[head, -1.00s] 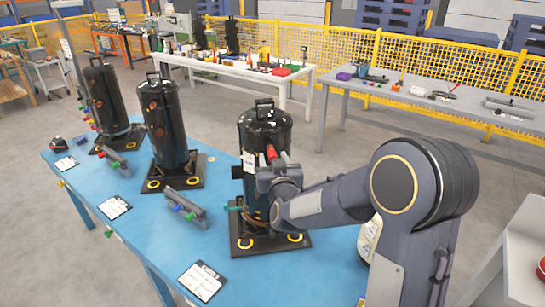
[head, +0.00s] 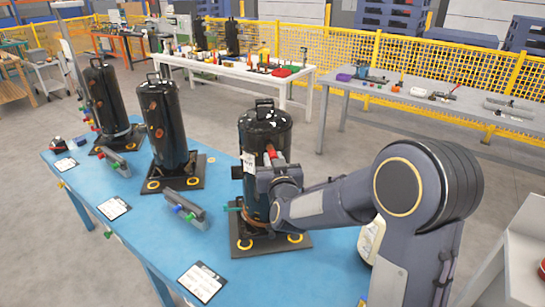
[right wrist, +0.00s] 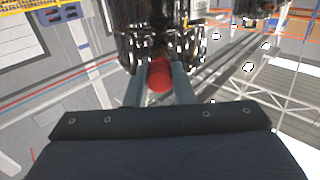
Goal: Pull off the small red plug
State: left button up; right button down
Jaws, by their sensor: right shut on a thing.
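The nearest black compressor (head: 265,130) stands upright on its dark base plate at the front right of the blue table. The small red plug (head: 271,152) sticks out from its upper side, partly hidden by my right gripper (head: 274,162). In the right wrist view the round red plug (right wrist: 159,76) sits between the two fingers of my right gripper (right wrist: 161,82), in front of the shiny black body (right wrist: 150,30). My right gripper is shut on it. I cannot tell whether the plug is still seated. My left gripper is not in view.
Two more black compressors (head: 164,125) stand to the left on the blue table (head: 150,235). Grey holders with coloured plugs (head: 184,208) and white paper sheets (head: 201,282) lie along the front. A white table (head: 225,70) and a grey bench (head: 410,88) stand behind.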

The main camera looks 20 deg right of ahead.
jog(key=shift+v, duration=3)
